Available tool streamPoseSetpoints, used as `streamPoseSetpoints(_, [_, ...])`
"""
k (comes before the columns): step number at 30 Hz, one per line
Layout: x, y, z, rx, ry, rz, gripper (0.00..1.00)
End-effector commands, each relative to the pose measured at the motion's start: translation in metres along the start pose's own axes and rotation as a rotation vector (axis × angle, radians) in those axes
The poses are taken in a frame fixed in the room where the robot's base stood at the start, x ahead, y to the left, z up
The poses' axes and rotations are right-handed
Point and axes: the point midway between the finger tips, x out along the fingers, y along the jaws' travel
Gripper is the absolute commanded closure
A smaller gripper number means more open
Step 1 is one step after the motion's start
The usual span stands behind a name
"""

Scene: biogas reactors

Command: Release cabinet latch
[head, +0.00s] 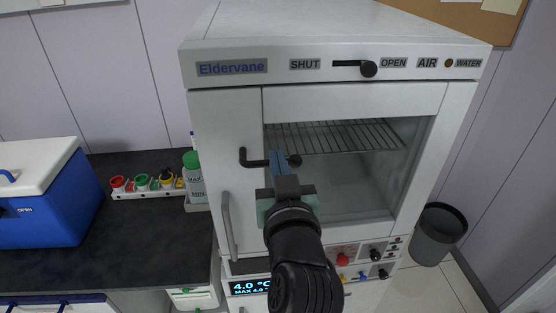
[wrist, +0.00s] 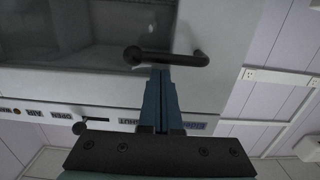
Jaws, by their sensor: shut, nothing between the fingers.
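The white cabinet (head: 225,75), marked Eldervane, has a window with a wire rack behind it. Its black latch (head: 254,162) is a bent bar with a round knob at its right end, set across the window's left edge. My gripper (head: 280,156) has blue fingers, closed together and empty, at the latch bar close to the knob. In the wrist view the latch (wrist: 180,59) lies across the picture just beyond the fingertips (wrist: 160,72). The fingers overlap the bar in the head view; whether they touch it, I cannot tell.
A black slider knob (head: 368,68) sits towards OPEN on the top panel. A grey vertical handle (head: 228,226) is at the lower left of the cabinet. A blue cooler (head: 40,215), a rack of coloured caps (head: 150,190) and a green-capped bottle (head: 195,185) stand on the dark counter.

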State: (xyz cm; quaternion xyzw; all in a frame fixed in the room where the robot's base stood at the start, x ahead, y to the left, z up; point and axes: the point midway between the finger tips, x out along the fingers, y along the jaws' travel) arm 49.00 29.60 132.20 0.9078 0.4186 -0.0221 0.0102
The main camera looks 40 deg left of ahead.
Motion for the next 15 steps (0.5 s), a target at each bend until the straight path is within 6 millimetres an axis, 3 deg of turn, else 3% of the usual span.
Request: streamPoseSetpoints(15, [0.0000,0.0016,0.0042,0.069,-0.001,-0.003,1.00])
